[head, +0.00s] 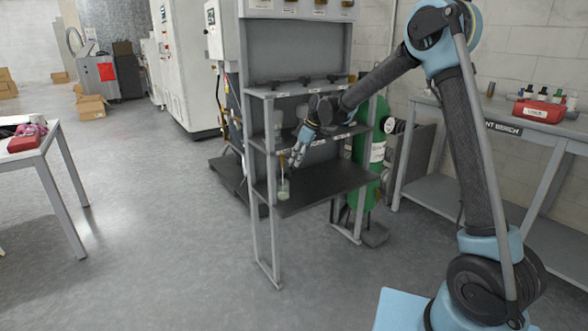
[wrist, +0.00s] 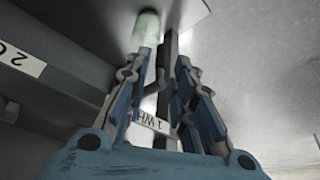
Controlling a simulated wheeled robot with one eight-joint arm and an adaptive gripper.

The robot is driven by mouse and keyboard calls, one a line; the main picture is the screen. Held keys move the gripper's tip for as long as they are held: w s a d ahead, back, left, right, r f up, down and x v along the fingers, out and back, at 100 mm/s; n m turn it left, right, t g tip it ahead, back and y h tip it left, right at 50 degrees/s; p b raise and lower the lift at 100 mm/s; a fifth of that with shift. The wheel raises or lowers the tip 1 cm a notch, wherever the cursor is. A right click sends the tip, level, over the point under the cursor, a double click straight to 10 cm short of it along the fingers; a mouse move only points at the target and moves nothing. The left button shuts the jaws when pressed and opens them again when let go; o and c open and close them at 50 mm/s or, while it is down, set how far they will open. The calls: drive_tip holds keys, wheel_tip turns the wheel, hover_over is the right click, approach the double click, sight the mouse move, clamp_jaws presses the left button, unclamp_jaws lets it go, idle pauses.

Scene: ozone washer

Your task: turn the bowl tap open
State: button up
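A grey metal rack stands in the middle of the head view, with several black tap handles (head: 305,80) along its top shelf. Their labels are too small to read, so I cannot tell which is the bowl tap. My gripper (head: 297,160) reaches down at the rack's front left, below the top shelf and just above a jar of pale green liquid (head: 284,188). In the wrist view my gripper (wrist: 165,62) has its fingers apart, with a dark bar (wrist: 170,75) and part of a "1 WH" label (wrist: 154,122) showing between them. No grasp shows.
The rack's lower dark shelf (head: 320,187) is mostly bare. A green gas cylinder (head: 374,150) stands behind the rack's right side. A workbench (head: 500,118) with a red box (head: 540,111) is at the right. A white table (head: 40,155) is at the left, with open floor between.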

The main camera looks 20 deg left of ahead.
drive_tip(key=shift+v, duration=1.75)
